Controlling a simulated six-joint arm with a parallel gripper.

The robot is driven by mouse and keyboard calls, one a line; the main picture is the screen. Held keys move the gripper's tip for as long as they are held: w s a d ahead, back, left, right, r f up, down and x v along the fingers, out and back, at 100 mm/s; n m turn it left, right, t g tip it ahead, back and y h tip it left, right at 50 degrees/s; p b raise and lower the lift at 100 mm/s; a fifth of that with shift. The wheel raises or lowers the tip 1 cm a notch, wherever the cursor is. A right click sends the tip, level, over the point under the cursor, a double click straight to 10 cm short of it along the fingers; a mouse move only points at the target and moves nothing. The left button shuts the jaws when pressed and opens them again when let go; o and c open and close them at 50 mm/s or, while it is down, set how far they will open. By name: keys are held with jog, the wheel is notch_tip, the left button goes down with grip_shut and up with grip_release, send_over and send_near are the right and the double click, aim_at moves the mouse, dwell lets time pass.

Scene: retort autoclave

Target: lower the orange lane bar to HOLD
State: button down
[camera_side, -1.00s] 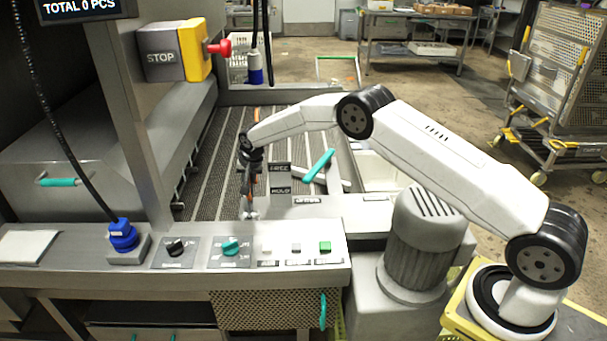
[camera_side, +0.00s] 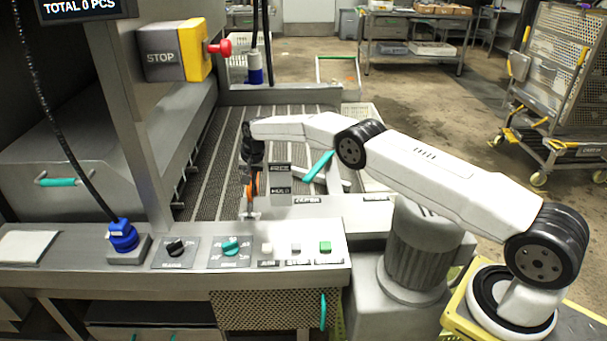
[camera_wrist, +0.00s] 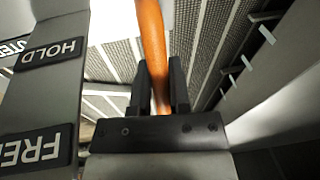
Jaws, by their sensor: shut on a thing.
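The orange lane bar (camera_wrist: 152,40) runs up from between the jaws of my gripper (camera_wrist: 160,95) in the wrist view. The gripper is shut on it. In the side view, a short piece of the orange bar (camera_side: 255,185) shows beside my gripper (camera_side: 250,205), next to the post with the FREE and HOLD plates. The HOLD plate (camera_wrist: 50,53) and the FREE plate (camera_wrist: 36,147) are at the left of the wrist view. The HOLD plate also shows in the side view (camera_side: 281,191), below the FREE plate. The bar's far end is out of the wrist view.
The slatted conveyor (camera_side: 215,160) lies behind the gripper. A teal-handled lever (camera_side: 319,166) is right of the plates. The control panel (camera_side: 200,253) with knobs and buttons is in front. A red stop button (camera_side: 220,47) sits at upper left.

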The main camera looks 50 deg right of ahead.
jog(key=c, duration=0.6)
grip_release()
jog(key=shift+r, duration=0.15)
jog(key=shift+v, duration=3.85)
